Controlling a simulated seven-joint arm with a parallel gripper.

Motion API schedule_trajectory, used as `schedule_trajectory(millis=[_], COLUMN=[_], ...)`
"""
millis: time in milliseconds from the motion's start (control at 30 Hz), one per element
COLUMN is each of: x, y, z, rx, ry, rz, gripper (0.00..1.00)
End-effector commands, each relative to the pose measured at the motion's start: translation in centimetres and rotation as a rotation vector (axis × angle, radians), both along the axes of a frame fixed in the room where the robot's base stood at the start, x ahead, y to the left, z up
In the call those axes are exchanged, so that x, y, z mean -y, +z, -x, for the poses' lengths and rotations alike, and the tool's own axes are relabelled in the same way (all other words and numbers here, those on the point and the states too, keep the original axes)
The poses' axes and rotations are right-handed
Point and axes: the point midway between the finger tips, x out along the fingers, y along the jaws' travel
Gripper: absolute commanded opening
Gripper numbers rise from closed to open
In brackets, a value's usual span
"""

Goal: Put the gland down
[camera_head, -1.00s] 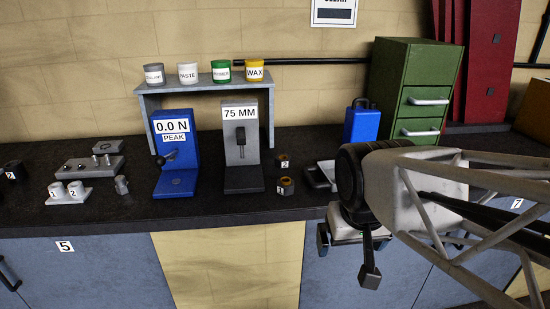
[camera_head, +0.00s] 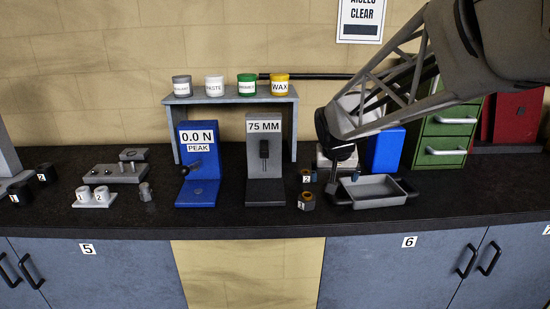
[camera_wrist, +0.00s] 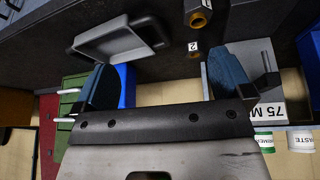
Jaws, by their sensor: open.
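Two brass-coloured hex fittings that look like glands sit on the dark bench right of the 75 MM stand. The one labelled 2 (camera_head: 306,176) is at the back, and the one labelled 1 (camera_head: 306,202) is nearer the front edge. My gripper (camera_head: 323,182) is low over the bench, just right of gland 2. In the wrist view my gripper (camera_wrist: 168,80) has its blue fingers wide apart with nothing held. Gland 2 (camera_wrist: 191,47) shows just beyond the fingertips, nearer the right finger. Gland 1 (camera_wrist: 198,16) is farther out. Contact with the bench cannot be told.
A grey tray with dark handles (camera_head: 370,201) stands close right of my gripper. The 75 MM stand (camera_head: 265,192) and blue peak gauge (camera_head: 197,190) are to the left.

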Motion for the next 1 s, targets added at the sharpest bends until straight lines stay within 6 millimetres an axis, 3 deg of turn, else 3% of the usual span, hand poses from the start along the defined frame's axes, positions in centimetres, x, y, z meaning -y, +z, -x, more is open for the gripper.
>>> schedule_trajectory(millis=[333, 700, 1000], x=[-0.9, -2.3, -3.2], y=[-2.9, -7.6, -10.8], z=[-10.5, -20.9, -26.3], rx=[0.058, 0.12, 0.156], ry=[-0.02, -0.035, -0.04], rz=[0.001, -0.01, -0.022], gripper=[0.98, 0.98, 0.98])
